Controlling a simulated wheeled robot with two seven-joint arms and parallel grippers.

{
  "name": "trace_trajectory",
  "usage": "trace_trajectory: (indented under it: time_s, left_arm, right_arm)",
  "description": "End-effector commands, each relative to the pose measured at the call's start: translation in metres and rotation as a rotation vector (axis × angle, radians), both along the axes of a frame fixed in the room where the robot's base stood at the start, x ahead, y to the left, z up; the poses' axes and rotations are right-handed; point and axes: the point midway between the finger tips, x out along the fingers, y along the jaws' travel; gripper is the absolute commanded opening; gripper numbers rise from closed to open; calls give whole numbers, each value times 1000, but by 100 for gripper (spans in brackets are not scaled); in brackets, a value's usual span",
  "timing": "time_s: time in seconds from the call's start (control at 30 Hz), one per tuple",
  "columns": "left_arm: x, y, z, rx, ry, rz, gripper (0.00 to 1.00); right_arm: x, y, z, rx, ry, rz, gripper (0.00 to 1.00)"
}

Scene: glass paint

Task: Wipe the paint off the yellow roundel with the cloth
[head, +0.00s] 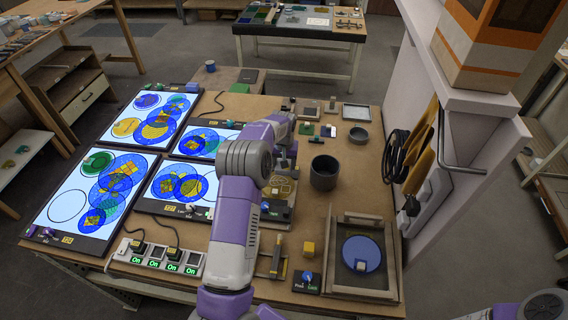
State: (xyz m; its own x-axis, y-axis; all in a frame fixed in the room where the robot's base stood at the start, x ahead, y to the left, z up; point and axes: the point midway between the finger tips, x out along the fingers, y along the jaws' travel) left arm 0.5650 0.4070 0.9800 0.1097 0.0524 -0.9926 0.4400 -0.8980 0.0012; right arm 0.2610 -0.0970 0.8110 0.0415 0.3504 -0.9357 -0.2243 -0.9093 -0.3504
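A yellow roundel (125,127) with dark marks lies at the left of the lit far-left panel (120,150). I cannot pick out a cloth with certainty; mustard-coloured fabric (421,155) hangs on the wall at the right. My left arm reaches up over the middle of the table. My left gripper (290,150) is at its far end, over the table right of the lit panels and well apart from the yellow roundel. Its fingers are too small and partly hidden to tell whether they hold anything. Only links of my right arm show at the bottom right; its gripper is out of view.
More lit panels carry blue, yellow and green circles. A wooden tray (391,262) holds a blue disc (372,247).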

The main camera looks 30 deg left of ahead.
Motion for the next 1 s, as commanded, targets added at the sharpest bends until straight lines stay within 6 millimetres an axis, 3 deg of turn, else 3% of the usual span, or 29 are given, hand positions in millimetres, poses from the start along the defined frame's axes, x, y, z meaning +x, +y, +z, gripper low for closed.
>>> trace_trajectory:
  time_s: [0.37, 0.67, 0.83, 1.0]
  left_arm:
    - [0, 0, -1, 0, 0, 0, 39]
    - [-11, -21, 12, 1, -1, -2, 39]
    - [-14, -23, -2, 1, 0, 0, 39]
    - [-14, -24, -31, 1, 1, -1, 39]
  right_arm:
    - [0, 0, -1, 0, 0, 0, 57]
    - [0, 0, 19, 0, 0, 0, 57]
    - [0, 0, 12, 0, 0, 0, 57]
    - [0, 0, -6, 0, 0, 0, 57]
